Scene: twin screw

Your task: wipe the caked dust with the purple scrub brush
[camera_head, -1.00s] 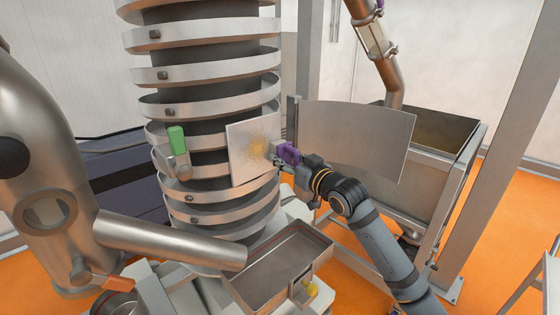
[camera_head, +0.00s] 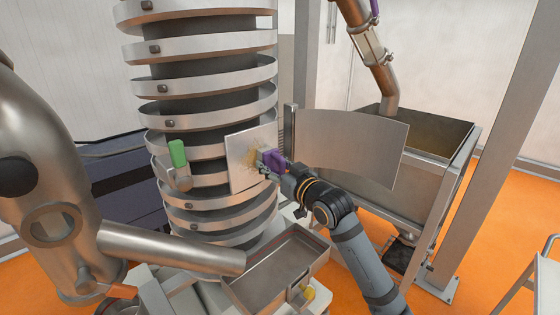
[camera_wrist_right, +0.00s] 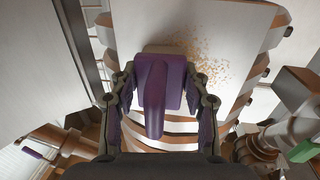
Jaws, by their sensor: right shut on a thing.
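My right gripper (camera_head: 277,166) is shut on the purple scrub brush (camera_head: 272,161) and holds it at the right part of a pale square plate (camera_head: 239,170). The brush also shows in the right wrist view (camera_wrist_right: 158,85), between the two fingers, with its head toward the plate. Caked dust (camera_head: 256,147) shows as yellow-brown specks on the plate beside the brush. In the right wrist view the dust (camera_wrist_right: 205,55) lies up and right of the brush head. I cannot tell whether the bristles touch the plate. My left gripper is not in view.
A spiral column (camera_head: 210,78) of metal bands stands behind the plate, with a green-handled valve (camera_head: 178,155). A curved metal panel (camera_head: 350,145) stands right of my gripper. An open metal tray (camera_head: 285,262) sits below, and a hopper bin (camera_head: 440,138) stands at right.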

